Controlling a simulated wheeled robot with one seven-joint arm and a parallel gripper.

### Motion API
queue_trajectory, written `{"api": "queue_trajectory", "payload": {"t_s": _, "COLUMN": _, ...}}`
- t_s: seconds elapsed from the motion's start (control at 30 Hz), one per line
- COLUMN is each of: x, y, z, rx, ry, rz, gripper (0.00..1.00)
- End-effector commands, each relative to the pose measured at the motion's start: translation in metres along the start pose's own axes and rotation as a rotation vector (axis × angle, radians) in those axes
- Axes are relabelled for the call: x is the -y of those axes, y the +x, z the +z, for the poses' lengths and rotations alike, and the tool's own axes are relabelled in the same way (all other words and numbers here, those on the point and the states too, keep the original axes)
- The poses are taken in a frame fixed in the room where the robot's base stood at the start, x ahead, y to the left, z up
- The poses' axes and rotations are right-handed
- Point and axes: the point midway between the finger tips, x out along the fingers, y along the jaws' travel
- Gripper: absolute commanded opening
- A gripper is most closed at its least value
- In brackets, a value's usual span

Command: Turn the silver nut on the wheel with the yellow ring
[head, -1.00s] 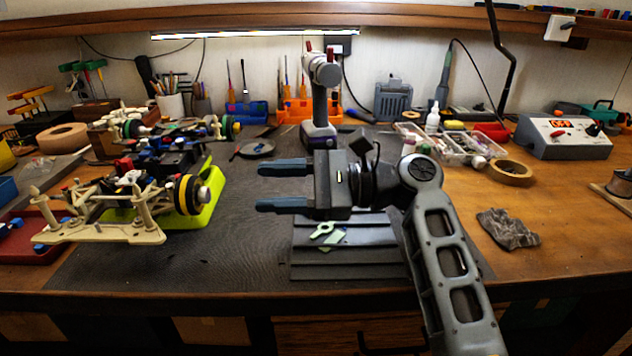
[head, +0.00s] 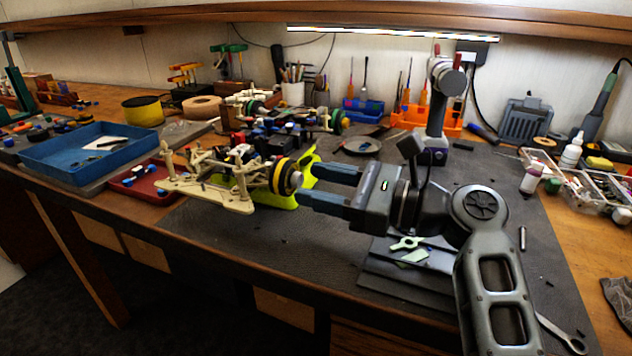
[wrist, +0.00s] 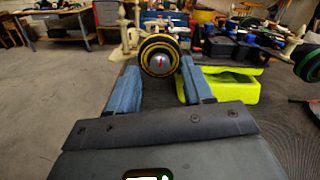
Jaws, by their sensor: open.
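The wheel with the yellow ring (head: 280,176) is on the near right corner of the cream RC car chassis (head: 215,190). The silver nut (head: 296,180) is at the wheel's centre, facing my gripper. My gripper (head: 308,184) is open and empty, with its blue fingers pointing left at the wheel. In the wrist view the wheel (wrist: 145,48) and the round silver nut (wrist: 160,63), with a small red mark, show ahead between the fingertips. I cannot tell whether the fingers touch the nut.
A lime-green stand (head: 308,168) is under the chassis, close beside the fingers. A green wing-shaped piece (head: 405,243) lies on a dark tray below my gripper. A blue tray (head: 60,160) and red tray (head: 125,188) are at left.

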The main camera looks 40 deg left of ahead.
Motion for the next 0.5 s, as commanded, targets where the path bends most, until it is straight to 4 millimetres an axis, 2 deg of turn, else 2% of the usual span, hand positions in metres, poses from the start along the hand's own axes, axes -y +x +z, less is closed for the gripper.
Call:
{"api": "queue_trajectory", "payload": {"t_s": 0.13, "x": 0.0001, "y": 0.0107, "z": 0.0005, "rx": 0.000, "ry": -0.001, "rz": 0.000, "gripper": 0.51}}
{"api": "queue_trajectory", "payload": {"t_s": 0.43, "x": 0.0002, "y": 0.0126, "z": 0.0003, "rx": 0.000, "ry": -0.001, "rz": -0.001, "gripper": 0.51}}
{"api": "queue_trajectory", "payload": {"t_s": 0.5, "x": 0.0002, "y": 0.0126, "z": 0.0003, "rx": 0.000, "ry": -0.001, "rz": -0.001, "gripper": 0.44}}
